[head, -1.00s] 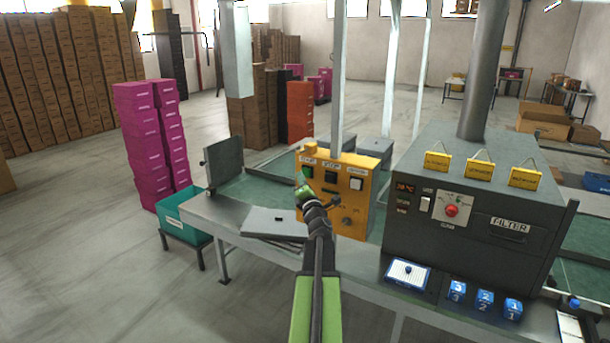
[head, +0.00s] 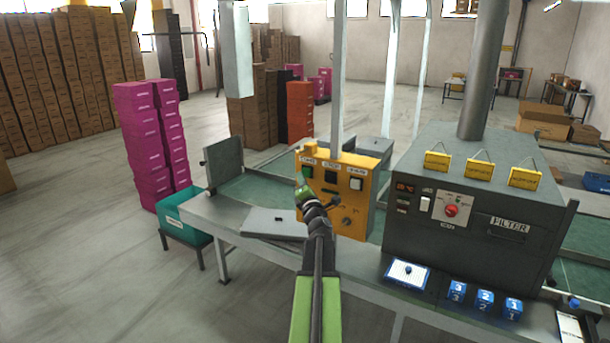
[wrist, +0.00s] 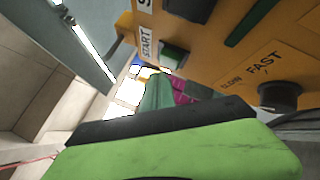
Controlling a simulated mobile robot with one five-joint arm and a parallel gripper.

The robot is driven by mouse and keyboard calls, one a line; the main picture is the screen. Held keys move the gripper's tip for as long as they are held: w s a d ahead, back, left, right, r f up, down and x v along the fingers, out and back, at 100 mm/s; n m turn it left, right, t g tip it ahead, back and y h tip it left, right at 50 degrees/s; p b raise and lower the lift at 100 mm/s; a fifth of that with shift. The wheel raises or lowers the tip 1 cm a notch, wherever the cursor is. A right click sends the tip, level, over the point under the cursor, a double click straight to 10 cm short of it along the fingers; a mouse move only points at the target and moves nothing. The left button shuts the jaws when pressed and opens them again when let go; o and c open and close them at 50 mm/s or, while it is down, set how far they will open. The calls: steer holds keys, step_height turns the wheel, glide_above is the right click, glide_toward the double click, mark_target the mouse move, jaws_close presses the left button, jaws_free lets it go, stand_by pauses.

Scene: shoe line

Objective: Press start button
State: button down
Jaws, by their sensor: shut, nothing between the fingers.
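The yellow control box (head: 360,207) stands on the metal bench, with a row of labelled buttons. The green start button (head: 308,171) is at the left end of the row, under its label. It also shows in the wrist view (wrist: 174,55), beside the label reading START. My gripper (head: 304,186) is shut and empty, with its tip at the left of the box front, just below the start button. In the wrist view its green and black finger (wrist: 170,140) fills the bottom. I cannot tell whether the tip touches the button or the box.
A dark knob (wrist: 281,95) sits near the FAST label. The grey filter machine (head: 470,240) stands right of the box. A flat grey plate (head: 272,223) lies on the bench to the left. A teal crate (head: 178,222) and pink box stacks (head: 147,150) are farther left.

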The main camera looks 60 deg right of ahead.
steer(key=shift+d, duration=0.1)
stand_by(0.7)
steer(key=shift+d, duration=0.35)
steer(key=shift+d, duration=0.55)
stand_by(0.6)
steer(key=shift+a, duration=1)
steer(key=a, duration=0.5)
stand_by(0.9)
